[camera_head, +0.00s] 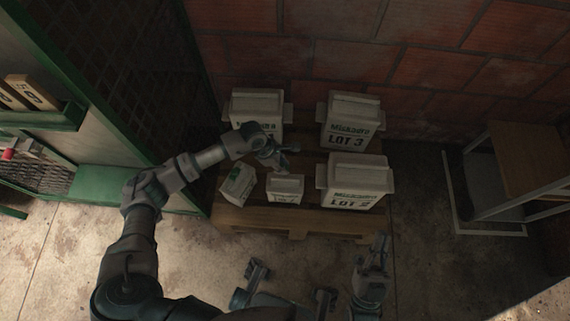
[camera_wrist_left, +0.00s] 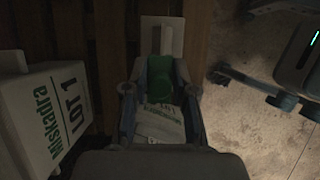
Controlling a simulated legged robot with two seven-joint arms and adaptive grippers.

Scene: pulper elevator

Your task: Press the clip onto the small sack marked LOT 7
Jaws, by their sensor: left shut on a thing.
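A small pale sack (camera_head: 285,188) stands upright on the front of the wooden pallet; its lot number is too small to read. My left gripper (camera_head: 277,160) is just above and behind it. In the left wrist view my left gripper (camera_wrist_left: 160,92) is shut on a green piece, which looks like the clip (camera_wrist_left: 160,80). A white block top (camera_wrist_left: 162,38) lies past the fingers, and a white surface with green print (camera_wrist_left: 162,125) shows between them; how close the clip is to the sack cannot be told. My right gripper (camera_head: 372,265) is low at the front, apart from the pallet.
A tilted small sack (camera_head: 237,183) with a green mark leans at left on the pallet (camera_head: 255,219). Larger Miskadra sacks stand around: LOT 1 (camera_wrist_left: 45,115), LOT 3 (camera_head: 352,122), LOT 2 (camera_head: 352,182). A green-framed rack is left, a low stand (camera_head: 520,165) right.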

